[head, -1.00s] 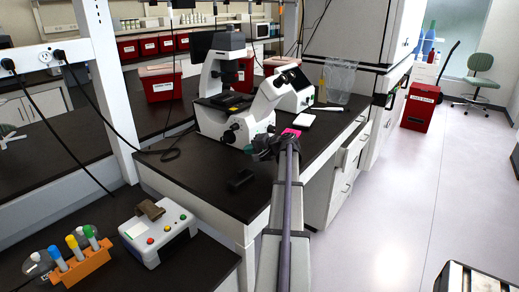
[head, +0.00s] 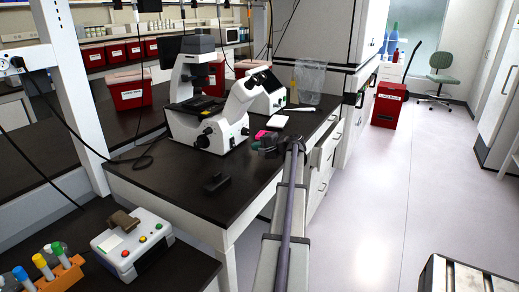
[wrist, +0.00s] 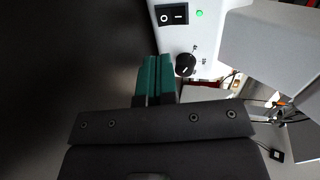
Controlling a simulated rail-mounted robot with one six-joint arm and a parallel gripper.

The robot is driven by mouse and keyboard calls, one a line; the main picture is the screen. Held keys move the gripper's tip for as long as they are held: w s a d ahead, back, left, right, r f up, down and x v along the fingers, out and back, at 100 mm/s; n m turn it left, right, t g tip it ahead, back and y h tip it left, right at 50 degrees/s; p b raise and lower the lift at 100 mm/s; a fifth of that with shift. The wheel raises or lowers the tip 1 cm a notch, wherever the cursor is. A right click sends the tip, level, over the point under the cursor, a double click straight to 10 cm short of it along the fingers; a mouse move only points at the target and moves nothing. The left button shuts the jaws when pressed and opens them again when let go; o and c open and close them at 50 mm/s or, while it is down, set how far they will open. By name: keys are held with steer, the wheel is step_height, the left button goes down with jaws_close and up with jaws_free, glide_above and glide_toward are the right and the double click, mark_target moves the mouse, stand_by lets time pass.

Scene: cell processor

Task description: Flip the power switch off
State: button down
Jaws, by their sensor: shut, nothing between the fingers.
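The power switch (wrist: 171,16) is a black rocker marked O and I on a white housing (wrist: 217,45) at the top of the wrist view. A small lit green lamp (wrist: 199,13) is right of it, and a black knob (wrist: 186,64) is below. I cannot tell which way the rocker is tipped. My gripper (wrist: 155,62) is shut and empty. Its green fingertips are below and slightly left of the switch in the picture, apart from it.
A black bench (head: 160,175) carries the microscope, a small black block (head: 217,182) and a pink item (head: 262,134). A control box (head: 132,244) and an orange tube rack (head: 58,279) are at lower left.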

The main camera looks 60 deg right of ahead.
mark_target(234, 146)
steer(key=b+x, duration=0.2)
steer(key=x, duration=0.7)
steer(key=shift+w+f, duration=0.1)
steer(key=shift+w, duration=0.25)
steer(key=shift+w+f+b, duration=0.1)
steer(key=shift+b, duration=0.2)
steer(key=s, duration=1.4)
steer(key=shift+d, duration=0.3)
